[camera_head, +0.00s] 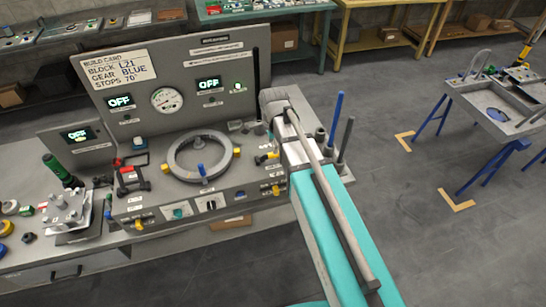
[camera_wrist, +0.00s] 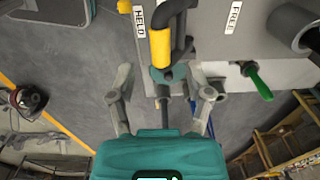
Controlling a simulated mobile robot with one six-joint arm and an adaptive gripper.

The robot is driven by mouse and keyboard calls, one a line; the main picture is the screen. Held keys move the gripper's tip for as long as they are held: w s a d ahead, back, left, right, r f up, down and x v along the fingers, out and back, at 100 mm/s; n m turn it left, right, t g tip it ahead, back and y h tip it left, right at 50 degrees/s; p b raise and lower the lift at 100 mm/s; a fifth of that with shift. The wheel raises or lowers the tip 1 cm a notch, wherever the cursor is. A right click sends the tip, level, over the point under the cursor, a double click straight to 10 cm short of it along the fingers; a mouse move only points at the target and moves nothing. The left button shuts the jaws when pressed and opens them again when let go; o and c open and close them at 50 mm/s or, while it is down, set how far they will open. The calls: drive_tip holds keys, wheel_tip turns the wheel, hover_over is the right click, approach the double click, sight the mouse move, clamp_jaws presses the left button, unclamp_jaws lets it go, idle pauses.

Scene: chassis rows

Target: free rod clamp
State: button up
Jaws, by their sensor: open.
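In the wrist view a black lever with a yellow sleeve (camera_wrist: 160,48) lies beside the label HELD (camera_wrist: 139,20). The label FREE (camera_wrist: 235,17) is further right, away from the lever. My gripper (camera_wrist: 165,77) is open, with one finger on either side of the lever's near end. I cannot tell whether the fingers touch it. In the head view my arm covers the right end of the grey console (camera_head: 130,85), and the gripper is hidden. A black and yellow handle (camera_head: 267,158) shows just left of my arm; I cannot tell whether it is the same lever.
A blue rod (camera_head: 335,112) and a grey rod (camera_head: 346,138) stand right of my arm. A large grey ring (camera_head: 172,160) sits on the console. In the wrist view a green-handled part (camera_wrist: 260,82) is right of the gripper. Open floor (camera_head: 400,200) lies to the right.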

sight(272, 156)
drive_tip(key=shift+f+b, duration=2.1)
drive_tip(key=shift+f, duration=0.35)
drive_tip(key=shift+c, duration=0.3)
clamp_jaws()
